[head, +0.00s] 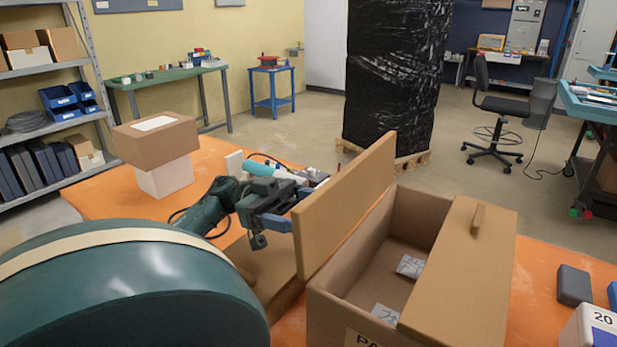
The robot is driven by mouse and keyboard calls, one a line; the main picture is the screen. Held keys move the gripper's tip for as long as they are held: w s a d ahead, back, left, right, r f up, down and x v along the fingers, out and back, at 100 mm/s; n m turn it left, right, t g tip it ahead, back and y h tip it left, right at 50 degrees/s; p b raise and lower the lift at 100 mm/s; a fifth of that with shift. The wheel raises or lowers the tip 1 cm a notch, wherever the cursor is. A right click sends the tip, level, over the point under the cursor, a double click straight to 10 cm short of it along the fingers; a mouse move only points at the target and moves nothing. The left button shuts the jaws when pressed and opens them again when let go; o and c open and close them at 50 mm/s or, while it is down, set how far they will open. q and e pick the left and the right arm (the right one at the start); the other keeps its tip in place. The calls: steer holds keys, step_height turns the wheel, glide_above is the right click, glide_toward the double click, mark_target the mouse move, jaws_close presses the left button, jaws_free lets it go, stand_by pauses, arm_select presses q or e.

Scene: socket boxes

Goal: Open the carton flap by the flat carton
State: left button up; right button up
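A brown carton (335,310) with a partly hidden "PA" label stands on the orange table. Its left flap (345,210) stands up at the left edge. Its right flap (462,270), with a small raised tab (478,218), lies across the right of the opening. Two pale packets (410,266) show inside. My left gripper (268,232) is just left of the standing flap, close to its near end; whether it touches cannot be told. Its fingers are small and dark, so their opening is unclear. A low flat brown carton piece (262,268) lies below it, partly hidden. My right gripper is out of view.
A brown box (156,142) sits on a white box (165,176) at the table's back left. A cyan cylinder (262,169) and tools lie behind my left gripper. A dark grey block (574,286) and a white box marked 20 (590,328) are at right.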

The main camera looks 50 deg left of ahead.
arm_select(q)
steer(key=shift+s+f, duration=0.1)
steer(key=shift+f, duration=0.55)
steer(key=o, duration=1.4)
steer(key=shift+a+r, duration=0.1)
steer(key=shift+r, duration=0.05)
step_height(320, 180, up, 10)
steer(key=shift+r+p, duration=0.1)
steer(key=shift+p, duration=0.5)
